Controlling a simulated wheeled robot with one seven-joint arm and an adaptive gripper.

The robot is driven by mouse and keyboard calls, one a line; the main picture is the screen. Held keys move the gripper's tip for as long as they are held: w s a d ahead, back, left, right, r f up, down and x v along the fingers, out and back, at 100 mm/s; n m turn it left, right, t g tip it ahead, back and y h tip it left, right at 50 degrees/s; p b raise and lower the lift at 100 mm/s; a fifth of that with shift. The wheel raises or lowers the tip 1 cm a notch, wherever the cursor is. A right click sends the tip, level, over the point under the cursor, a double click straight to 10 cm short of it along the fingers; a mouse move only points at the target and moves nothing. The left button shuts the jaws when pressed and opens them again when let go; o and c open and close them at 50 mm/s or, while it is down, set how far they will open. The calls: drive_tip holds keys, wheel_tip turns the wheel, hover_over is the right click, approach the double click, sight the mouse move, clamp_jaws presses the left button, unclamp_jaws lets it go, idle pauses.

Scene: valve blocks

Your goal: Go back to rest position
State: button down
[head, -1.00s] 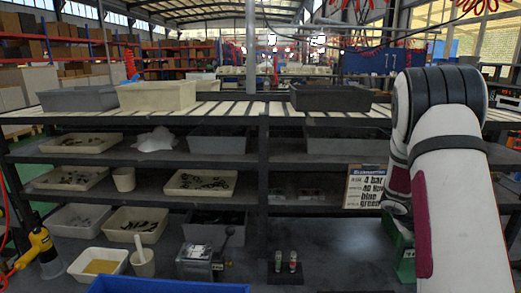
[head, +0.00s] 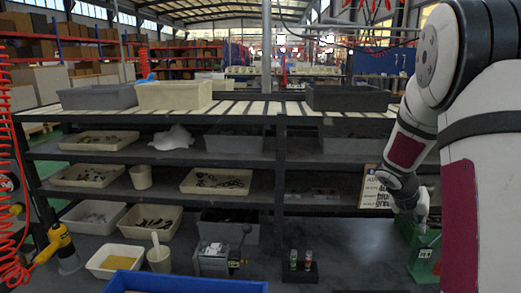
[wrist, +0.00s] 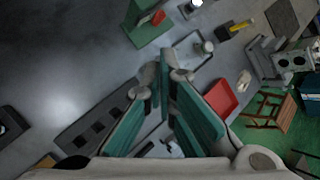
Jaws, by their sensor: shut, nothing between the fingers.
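My arm fills the right side of the head view, bent at the elbow, with its wrist end low beside the green machine (head: 424,262). In the wrist view my gripper (wrist: 171,72) shows its two teal-padded fingers close together at the tips, with nothing held. It points over the grey bench top. A metal valve block (head: 213,258) with a lever stands on the bench in the head view. To its right is a small dark stand (head: 300,275) with two small capped pieces upright in it.
A shelf rack with a slatted top (head: 240,113) holds bins behind the bench. A blue crate (head: 185,285) is at the front edge. A yellow tool (head: 60,243) stands at left. In the wrist view a red tray (wrist: 220,98) lies right of the fingers. Bench right of the stand is mostly clear.

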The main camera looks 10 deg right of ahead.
drive_tip(key=s+a+r+m+t+y, duration=0.1)
drive_tip(key=s+a+r+m, duration=0.2)
drive_tip(key=a+r+m, duration=0.5)
drive_tip(key=s+a+r+m+t+y, duration=0.1)
drive_tip(key=s+a+r+m+y, duration=0.25)
drive_tip(key=a, duration=0.65)
drive_tip(key=s+a+r+m+t+y, duration=0.1)
drive_tip(key=s+a+r+m, duration=0.1)
drive_tip(key=s+a+m, duration=0.4)
drive_tip(key=s+a+r+m+t+y, duration=0.1)
drive_tip(key=s+a+m, duration=0.5)
drive_tip(key=a, duration=0.7)
drive_tip(key=m+y, duration=0.1)
drive_tip(key=m, duration=0.1)
drive_tip(key=shift+s+a+r+m+t, duration=0.15)
drive_tip(key=shift+s+r+m+t, duration=0.05)
drive_tip(key=shift+r+m+t, duration=0.2)
